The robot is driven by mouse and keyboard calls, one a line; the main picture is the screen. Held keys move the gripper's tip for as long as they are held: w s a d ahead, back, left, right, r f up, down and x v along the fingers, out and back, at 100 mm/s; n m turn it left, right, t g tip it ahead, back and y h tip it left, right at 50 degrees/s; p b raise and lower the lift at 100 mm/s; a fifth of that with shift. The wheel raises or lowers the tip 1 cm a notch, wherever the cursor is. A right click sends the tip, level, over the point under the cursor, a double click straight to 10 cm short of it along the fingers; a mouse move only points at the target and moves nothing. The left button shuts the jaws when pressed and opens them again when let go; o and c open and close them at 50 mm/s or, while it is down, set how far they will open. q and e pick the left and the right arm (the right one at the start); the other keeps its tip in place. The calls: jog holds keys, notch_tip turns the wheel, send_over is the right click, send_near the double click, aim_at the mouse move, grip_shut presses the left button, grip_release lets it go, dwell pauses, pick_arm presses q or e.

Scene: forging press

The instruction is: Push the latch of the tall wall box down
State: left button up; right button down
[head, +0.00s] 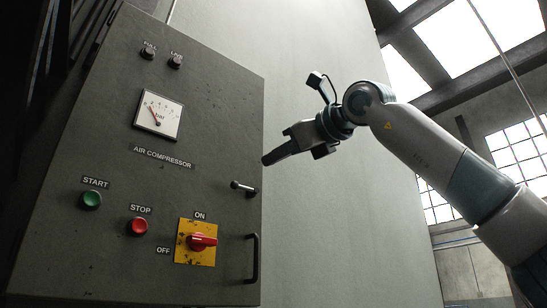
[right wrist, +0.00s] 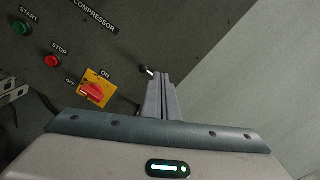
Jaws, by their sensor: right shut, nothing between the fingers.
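The tall wall box (head: 110,235) is a dark grey cabinet labelled AIR COMPRESSOR. Its latch (head: 244,187) is a short metal lever with a dark knob near the box's right edge, lying nearly level with the knob to the left. My right gripper (head: 268,159) is shut and empty, up and right of the latch, with a gap between them in the head view. In the right wrist view the latch's knob (right wrist: 146,71) shows just left of the shut fingertips (right wrist: 163,76); the rest of it is partly hidden by the fingers. My left gripper is not identifiable.
A black handle (head: 254,258) stands below the latch. A red switch on a yellow plate (head: 184,252), a red button (head: 138,226), a green button (head: 91,199) and a gauge (head: 158,115) are on the box front. Bare wall (head: 340,220) lies to the right.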

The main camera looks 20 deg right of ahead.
jog(key=shift+p+x, duration=1.9)
jog(key=shift+x, duration=2.9)
jog(key=shift+f, duration=0.1)
